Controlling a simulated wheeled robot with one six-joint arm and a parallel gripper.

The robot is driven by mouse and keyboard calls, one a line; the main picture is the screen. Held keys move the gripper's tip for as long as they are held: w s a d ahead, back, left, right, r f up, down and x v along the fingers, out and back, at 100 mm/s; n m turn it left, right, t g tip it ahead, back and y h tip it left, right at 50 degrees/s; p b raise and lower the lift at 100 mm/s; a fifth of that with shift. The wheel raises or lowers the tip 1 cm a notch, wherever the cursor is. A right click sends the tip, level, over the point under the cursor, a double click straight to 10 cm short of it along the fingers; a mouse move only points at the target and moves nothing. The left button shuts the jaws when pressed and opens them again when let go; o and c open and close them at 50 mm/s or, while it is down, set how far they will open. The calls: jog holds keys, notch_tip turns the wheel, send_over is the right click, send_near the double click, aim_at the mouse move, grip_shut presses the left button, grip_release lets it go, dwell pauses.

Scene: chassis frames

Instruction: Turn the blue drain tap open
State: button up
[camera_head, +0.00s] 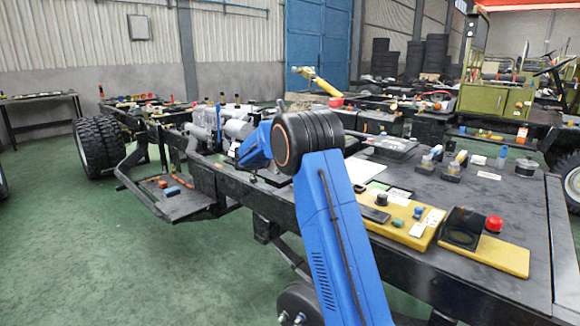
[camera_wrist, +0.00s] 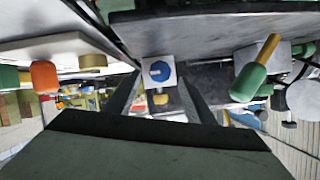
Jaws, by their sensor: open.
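A round blue knob on a white square plate, which looks like the blue drain tap (camera_wrist: 159,71), is near the upper middle of the wrist view. My gripper (camera_wrist: 159,79) is open in the wrist view, with its two dark fingers apart. The blue knob shows in the gap between the fingertips, farther off, and nothing is held. I cannot tell the exact distance to it or which way the tap is turned. In the head view my blue arm hides the gripper, and I cannot pick out the tap there.
In the wrist view a green cylinder with a yellow stem (camera_wrist: 249,80) is at right, and an orange knob (camera_wrist: 44,76) is at left. A yellow knob (camera_wrist: 160,98) is below the tap. The head view shows a dark chassis deck (camera_head: 440,195) with several switches, and open green floor (camera_head: 70,240).

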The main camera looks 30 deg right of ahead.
jog(key=shift+x, duration=2)
jog(key=c, duration=1.1)
